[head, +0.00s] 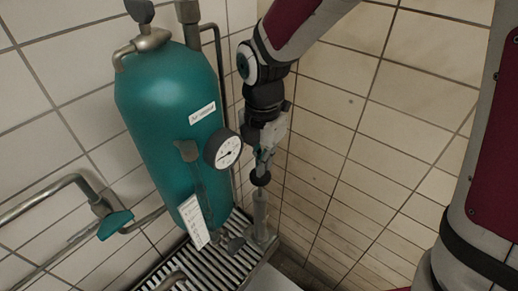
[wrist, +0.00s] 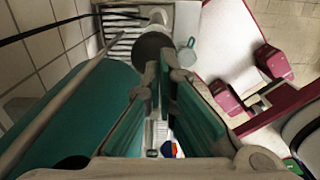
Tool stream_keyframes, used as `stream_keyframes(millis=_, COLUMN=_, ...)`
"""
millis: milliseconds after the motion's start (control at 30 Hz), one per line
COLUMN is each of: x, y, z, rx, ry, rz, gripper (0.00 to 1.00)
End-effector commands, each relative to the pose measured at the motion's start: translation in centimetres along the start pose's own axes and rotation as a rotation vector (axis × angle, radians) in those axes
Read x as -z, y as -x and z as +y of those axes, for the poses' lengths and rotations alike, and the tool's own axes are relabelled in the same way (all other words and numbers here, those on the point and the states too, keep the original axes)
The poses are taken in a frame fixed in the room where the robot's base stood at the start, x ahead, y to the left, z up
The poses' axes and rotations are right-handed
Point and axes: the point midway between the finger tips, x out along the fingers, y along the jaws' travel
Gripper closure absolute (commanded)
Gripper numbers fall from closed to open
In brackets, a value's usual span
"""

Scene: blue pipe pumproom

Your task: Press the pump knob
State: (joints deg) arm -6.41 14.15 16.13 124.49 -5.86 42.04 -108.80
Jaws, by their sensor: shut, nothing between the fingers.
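The pump knob (head: 260,179) is a small black ball on top of an upright grey pump cylinder (head: 260,212), right of the teal tank. In the wrist view, a dark round knob (wrist: 153,46) shows just beyond the fingertips. My gripper (head: 262,165) points down from above and is shut and empty. Its fingertips are right over the knob in the head view. I cannot tell whether they touch it. In the wrist view my gripper (wrist: 163,72) has its teal-padded fingers together, partly in front of the knob.
The teal tank (head: 165,115) with a pressure gauge (head: 224,149) stands close left of my gripper. A slatted metal grate (head: 180,270) lies below. A pipe with a teal valve handle (head: 115,223) is at the left. Tiled walls (head: 340,120) close in the corner behind.

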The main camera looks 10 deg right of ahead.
Motion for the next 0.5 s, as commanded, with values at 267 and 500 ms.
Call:
stream_keyframes(millis=267, x=0.0, y=-1.5, z=-0.04, rx=0.001, ry=-0.001, rz=0.0, gripper=1.0)
stream_keyframes(millis=500, x=-0.02, y=-1.49, z=-0.02, rx=0.0, ry=-0.001, rz=0.0, gripper=1.0)
